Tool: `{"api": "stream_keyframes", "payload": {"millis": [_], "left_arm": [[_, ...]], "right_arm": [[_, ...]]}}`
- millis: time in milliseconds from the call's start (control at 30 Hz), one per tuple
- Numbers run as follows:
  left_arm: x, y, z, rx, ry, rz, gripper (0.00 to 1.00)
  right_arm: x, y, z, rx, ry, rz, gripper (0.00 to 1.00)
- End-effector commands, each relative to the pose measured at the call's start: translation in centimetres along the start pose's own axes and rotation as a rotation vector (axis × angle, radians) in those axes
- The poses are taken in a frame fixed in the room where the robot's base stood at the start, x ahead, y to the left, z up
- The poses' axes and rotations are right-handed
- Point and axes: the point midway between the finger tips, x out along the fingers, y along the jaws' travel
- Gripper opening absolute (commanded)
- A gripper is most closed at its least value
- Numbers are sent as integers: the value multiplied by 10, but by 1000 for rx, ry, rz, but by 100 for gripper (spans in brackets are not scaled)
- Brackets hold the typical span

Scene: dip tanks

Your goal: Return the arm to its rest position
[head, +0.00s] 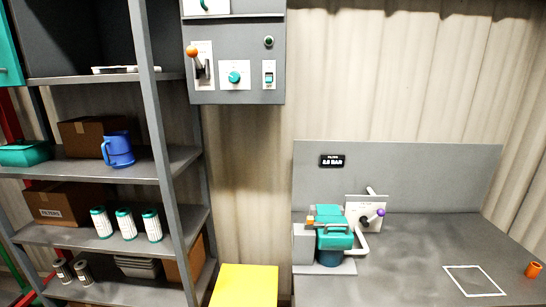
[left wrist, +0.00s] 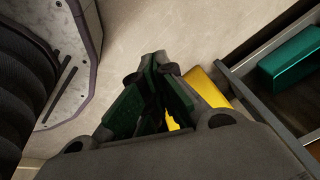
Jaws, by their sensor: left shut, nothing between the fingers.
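My left gripper (left wrist: 160,95) shows in the left wrist view with its dark fingers drawn together and nothing between them. It points down over a pale floor, with a yellow block (left wrist: 207,88) beyond its fingertips. Neither gripper shows in the head view, and my right gripper is in no frame.
In the head view, a grey shelf (head: 182,160) with a blue jug (head: 118,149) and white filters stands left. A control panel (head: 236,88) hangs on the wall. A yellow block (head: 245,287) stands below it. A grey bench (head: 420,250) with a teal-lidded device (head: 334,237) stands right.

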Motion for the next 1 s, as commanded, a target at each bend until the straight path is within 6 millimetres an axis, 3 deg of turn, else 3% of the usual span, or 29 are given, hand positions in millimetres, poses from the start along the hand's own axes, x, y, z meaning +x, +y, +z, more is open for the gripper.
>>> {"api": "stream_keyframes", "payload": {"millis": [33,200,400,600,1000], "left_arm": [[-1,15,21,-30,-26,18,0],[-8,59,86,-143,-110,66,0],[-20,97,139,-245,-185,101,0],[-25,109,156,-279,-211,110,0],[-25,109,157,-279,-211,111,0]], "right_arm": [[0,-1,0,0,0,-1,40],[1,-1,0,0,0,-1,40],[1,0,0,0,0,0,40],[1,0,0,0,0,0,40],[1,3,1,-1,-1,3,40]]}}
